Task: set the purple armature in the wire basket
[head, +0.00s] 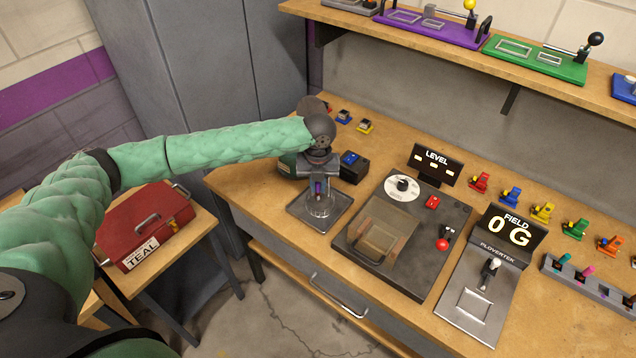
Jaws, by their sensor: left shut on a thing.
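My left gripper (318,188) points down over the left part of the workbench. It is shut on a small purple armature (318,187), mostly hidden between the fingers. Right below it is a small, rounded, greyish shape that looks like the wire basket (320,208), in a shallow grey square tray (337,219). I cannot tell whether the armature touches the basket. My right gripper is not in view.
Behind the gripper stands a dark box with a blue top (352,167). To the right are a grey machine with a clear cover (383,233), a field meter (508,233) and several coloured small parts. A red toolbox (148,222) sits on a lower table at left.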

